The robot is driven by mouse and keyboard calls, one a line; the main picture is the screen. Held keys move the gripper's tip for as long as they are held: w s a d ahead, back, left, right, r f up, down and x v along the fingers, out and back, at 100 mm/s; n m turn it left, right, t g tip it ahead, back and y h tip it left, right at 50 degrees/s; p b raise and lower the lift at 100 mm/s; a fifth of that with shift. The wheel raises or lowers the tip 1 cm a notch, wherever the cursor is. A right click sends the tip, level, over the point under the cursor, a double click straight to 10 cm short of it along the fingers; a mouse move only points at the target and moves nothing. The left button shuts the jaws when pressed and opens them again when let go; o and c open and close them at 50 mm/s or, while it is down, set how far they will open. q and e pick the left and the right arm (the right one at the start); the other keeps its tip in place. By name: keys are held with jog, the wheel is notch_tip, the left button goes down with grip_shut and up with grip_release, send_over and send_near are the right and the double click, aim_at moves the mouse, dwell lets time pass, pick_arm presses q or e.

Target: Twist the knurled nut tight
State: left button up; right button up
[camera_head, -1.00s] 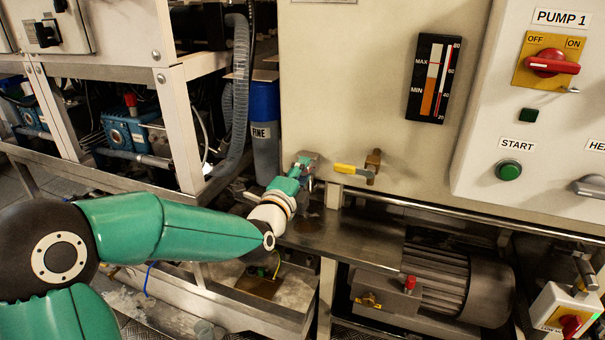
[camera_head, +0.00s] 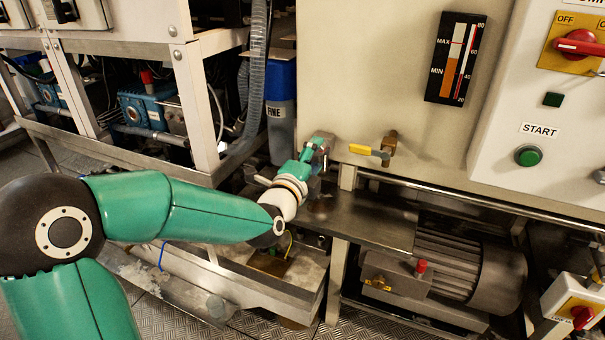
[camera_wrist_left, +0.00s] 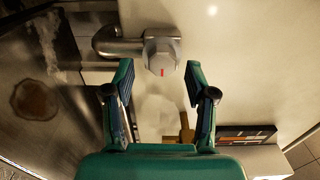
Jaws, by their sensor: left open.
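The knurled nut (camera_wrist_left: 160,52) is a pale grey, faceted-looking fitting with a small red mark, at the end of a bent metal pipe (camera_wrist_left: 118,44) in the left wrist view. My left gripper (camera_wrist_left: 159,76) is open. Its two green fingers stand on either side below the nut, with a gap between them and no visible contact. In the head view my left gripper (camera_head: 316,150) is at the panel's lower left edge and largely hides the nut there. My right gripper is in neither view.
A yellow-handled valve (camera_head: 370,151) sticks out of the panel just right of my left gripper. A blue-topped FINE canister (camera_head: 280,105) stands behind left. A metal shelf (camera_head: 365,225) lies below, with a motor (camera_head: 465,268) under it.

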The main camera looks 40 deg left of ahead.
pick_arm(q)
jog(key=v, duration=1)
jog(key=shift+s, duration=0.2)
jog(key=shift+d+f, duration=0.1)
jog(key=shift+d, duration=0.05)
